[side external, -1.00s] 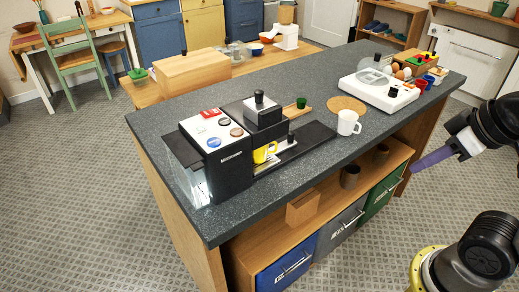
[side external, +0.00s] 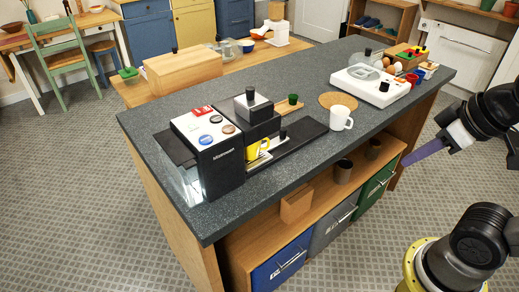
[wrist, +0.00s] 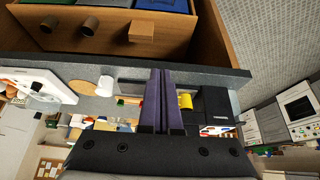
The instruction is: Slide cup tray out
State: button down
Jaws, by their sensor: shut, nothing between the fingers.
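The black coffee machine (side external: 222,170) with a white top stands near the left end of the grey counter. A yellow cup (side external: 257,149) sits under its spout on a light slatted cup tray (side external: 264,159), mostly hidden by the cup and machine. My gripper (side external: 404,162) has purple fingers and is off the counter's right front side, well away from the machine and touching nothing. In the wrist view its fingers (wrist: 161,72) lie together and empty. The machine (wrist: 216,106) and yellow cup (wrist: 186,101) show there just right of the fingers, with the tray hidden or too small to tell.
A flat black base (side external: 308,130) extends right of the machine. A white mug (side external: 340,117) stands near the counter's front edge. A white appliance (side external: 372,85) is at the far right. Below are an open shelf with cups and blue, grey and green drawers (side external: 375,186).

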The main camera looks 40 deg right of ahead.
jog(key=c, duration=1.2)
grip_release()
jog(key=shift+s+f, duration=0.1)
jog(key=shift+s, duration=0.1)
jog(key=shift+c, duration=0.2)
jog(key=o, duration=0.5)
jog(key=r, duration=0.2)
jog(key=w+r, duration=0.1)
jog(key=shift+w+r, duration=0.1)
jog(key=shift+r, duration=0.3)
jog(key=shift+o, duration=0.2)
jog(key=w+r, duration=0.4)
jog(key=r, duration=0.1)
jog(key=shift+n+g, duration=0.3)
jog(key=shift+n, duration=0.1)
jog(key=w+r+g, duration=0.2)
jog(key=w+r, duration=0.3)
jog(key=w, duration=0.6)
jog(key=n+g, duration=0.1)
jog(key=g, duration=0.2)
send_over(283, 129)
notch_tip(283, 129, down, 12)
jog(key=shift+h, duration=0.3)
notch_tip(283, 129, down, 14)
jog(key=shift+w+r, duration=0.1)
